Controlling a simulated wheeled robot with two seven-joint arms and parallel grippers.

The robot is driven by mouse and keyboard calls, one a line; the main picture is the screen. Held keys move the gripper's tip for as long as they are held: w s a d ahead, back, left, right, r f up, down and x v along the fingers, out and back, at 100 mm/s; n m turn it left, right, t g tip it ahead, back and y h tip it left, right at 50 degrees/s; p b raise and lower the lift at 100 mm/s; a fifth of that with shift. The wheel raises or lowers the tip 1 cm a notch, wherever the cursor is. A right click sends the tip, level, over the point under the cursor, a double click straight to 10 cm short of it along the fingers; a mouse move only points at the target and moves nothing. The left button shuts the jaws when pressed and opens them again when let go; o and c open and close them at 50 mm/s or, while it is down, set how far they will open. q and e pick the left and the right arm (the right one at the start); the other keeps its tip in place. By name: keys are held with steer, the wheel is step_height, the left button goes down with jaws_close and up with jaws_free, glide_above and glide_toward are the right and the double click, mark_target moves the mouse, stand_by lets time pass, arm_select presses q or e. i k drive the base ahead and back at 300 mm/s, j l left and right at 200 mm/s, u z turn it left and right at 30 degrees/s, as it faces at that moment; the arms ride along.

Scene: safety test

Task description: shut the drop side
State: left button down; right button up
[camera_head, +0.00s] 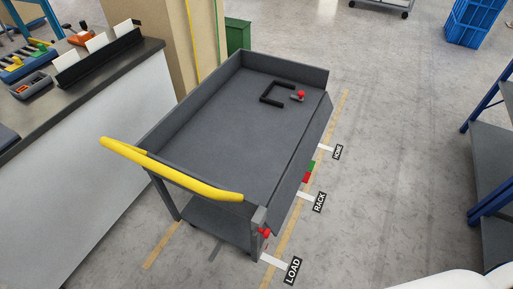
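A grey cart (228,120) with a yellow push handle (170,172) stands on the floor in the middle of the head view. Its far and left sides have raised walls. The drop side (318,125) is the long panel along the right edge; it hangs outward and down, away from the deck. A red knob (264,233) sits at the near right corner post. Another small red-topped piece (301,94) is at the far right of the deck. Neither gripper shows.
A dark-topped bench (80,80) with tools stands left of the cart. A black U-shaped piece (272,96) lies on the deck. Floor labels LOAD (293,271), RACK (319,202) and another line the right side. A blue-framed rack (490,150) stands at right; bare floor lies between.

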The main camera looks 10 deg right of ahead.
mark_target(280, 204)
steer(key=l+u, duration=0.1)
steer(key=u, duration=2.25)
steer(key=k+l+u, duration=0.15)
steer(key=k+l, duration=0.25)
steer(key=l, duration=0.3)
steer(key=k+l+u, duration=0.15)
steer(key=k+l, duration=0.3)
steer(key=l, duration=0.2)
steer(key=k+l+u, duration=0.15)
steer(key=k+l, duration=0.35)
steer(key=l, duration=0.1)
